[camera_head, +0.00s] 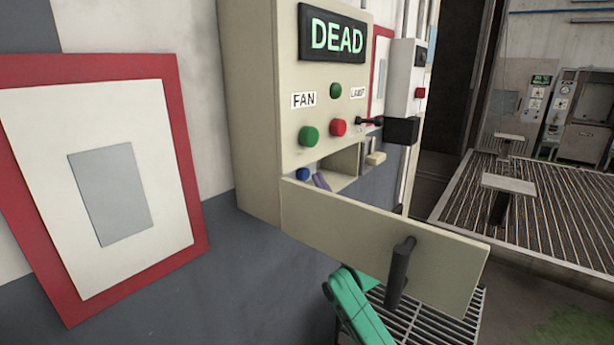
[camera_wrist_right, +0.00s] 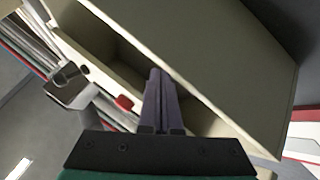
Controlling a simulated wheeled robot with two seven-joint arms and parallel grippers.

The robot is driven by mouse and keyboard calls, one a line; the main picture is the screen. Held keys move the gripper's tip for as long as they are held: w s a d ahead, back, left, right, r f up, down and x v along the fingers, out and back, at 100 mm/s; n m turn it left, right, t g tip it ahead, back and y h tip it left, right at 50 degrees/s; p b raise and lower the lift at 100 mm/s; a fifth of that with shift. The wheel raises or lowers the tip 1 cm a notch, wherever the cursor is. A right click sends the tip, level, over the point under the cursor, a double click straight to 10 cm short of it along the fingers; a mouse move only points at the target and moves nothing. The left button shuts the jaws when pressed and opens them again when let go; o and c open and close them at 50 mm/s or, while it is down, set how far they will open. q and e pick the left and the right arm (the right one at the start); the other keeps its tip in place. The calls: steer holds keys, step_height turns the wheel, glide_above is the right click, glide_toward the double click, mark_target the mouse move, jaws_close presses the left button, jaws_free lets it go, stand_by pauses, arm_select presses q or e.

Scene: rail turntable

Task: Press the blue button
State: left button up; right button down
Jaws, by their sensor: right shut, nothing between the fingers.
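The blue button (camera_head: 303,174) sits low inside the open compartment of the cream cabinet (camera_head: 258,130). It does not show in the right wrist view. My right gripper shows as purple-grey fingertips (camera_head: 321,181) just right of the button in the head view; contact cannot be made out. The open cream door (camera_head: 380,235) hides most of this gripper, and my green arm shows below it. In the right wrist view the fingers (camera_wrist_right: 158,98) are shut, empty and pointing into the opening. My left gripper is not in view.
Above the compartment are a green button (camera_head: 308,136), a red button (camera_head: 338,127), a dark lever (camera_head: 370,121) and a "DEAD" display (camera_head: 337,37). The door's dark handle (camera_head: 399,272) sticks out. A red-framed panel (camera_head: 185,170) is left; a grated floor (camera_head: 550,205) lies right.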

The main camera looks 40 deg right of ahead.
steer(key=shift+w, duration=0.1)
steer(key=shift+w+a, duration=0.15)
steer(key=shift+w, duration=0.15)
steer(key=shift+w+a+b, duration=0.15)
steer(key=shift+w+b, duration=0.2)
steer(key=shift+w, duration=0.05)
stand_by(1.2)
steer(key=shift+s+f, duration=0.2)
steer(key=shift+s, duration=0.25)
steer(key=shift+s+d, duration=0.1)
steer(key=shift+d, duration=0.1)
steer(key=shift+s, duration=0.15)
steer(key=s, duration=0.1)
steer(key=s+d, duration=0.1)
steer(key=s, duration=0.2)
steer(key=shift+s+d+r+p, duration=0.1)
steer(key=shift+s+d+p, duration=0.15)
steer(key=shift+s+p, duration=0.1)
